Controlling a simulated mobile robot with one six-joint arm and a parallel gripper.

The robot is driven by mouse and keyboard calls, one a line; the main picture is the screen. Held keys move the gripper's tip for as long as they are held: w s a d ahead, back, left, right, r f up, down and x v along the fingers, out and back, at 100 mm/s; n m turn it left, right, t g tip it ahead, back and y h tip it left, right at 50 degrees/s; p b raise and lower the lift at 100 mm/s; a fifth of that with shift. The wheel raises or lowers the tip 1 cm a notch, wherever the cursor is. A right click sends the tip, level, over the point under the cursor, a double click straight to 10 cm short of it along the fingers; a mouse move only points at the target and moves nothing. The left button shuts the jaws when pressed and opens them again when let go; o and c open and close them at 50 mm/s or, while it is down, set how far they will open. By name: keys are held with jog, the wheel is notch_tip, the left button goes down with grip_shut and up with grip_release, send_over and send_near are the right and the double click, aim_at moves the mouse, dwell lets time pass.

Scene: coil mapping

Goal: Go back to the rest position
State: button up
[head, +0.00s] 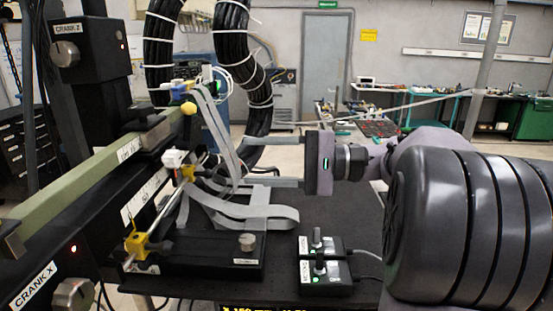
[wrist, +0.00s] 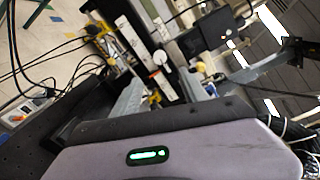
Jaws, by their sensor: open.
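My gripper (head: 252,161) shows in the middle of the head view. Its grey body carries a green light, and its two flat fingers point left, one above the other, with a wide gap between them. It is open, and I see nothing held in it. The fingertips are close to grey ribbon cables hanging from the measuring rig; whether they touch cannot be told. In the wrist view the gripper body fills the bottom, with the tilted rig beyond it. No marker of a rest position shows.
The rig's green beam (head: 75,180) and its black CRANK X rail (head: 70,250) fill the left. Thick black cable bundles (head: 232,45) hang behind. Two small black switch boxes (head: 322,275) stand on the dark table (head: 285,222) below my gripper. Workbenches stand far back right.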

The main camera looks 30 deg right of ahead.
jog(key=v, duration=0.3)
dwell(0.4)
jog(key=s+a+f+n+g+h+b, duration=0.2)
jog(key=s+a+f+g+h, duration=0.15)
jog(key=a+f, duration=0.5)
jog(key=s+a+f+n+g+h+b, duration=0.1)
jog(key=s+a+f+g+h+b, duration=0.25)
jog(key=a+f, duration=0.55)
jog(key=s+f+n+t+h, duration=0.2)
jog(key=s+f+n+h, duration=0.1)
jog(key=s+f+h, duration=0.2)
notch_tip(320, 180, down, 4)
jog(key=s, duration=0.2)
jog(key=shift+s+a+n+h+b, duration=0.3)
jog(key=shift+s+a+b, duration=0.1)
jog(key=shift+f, duration=0.1)
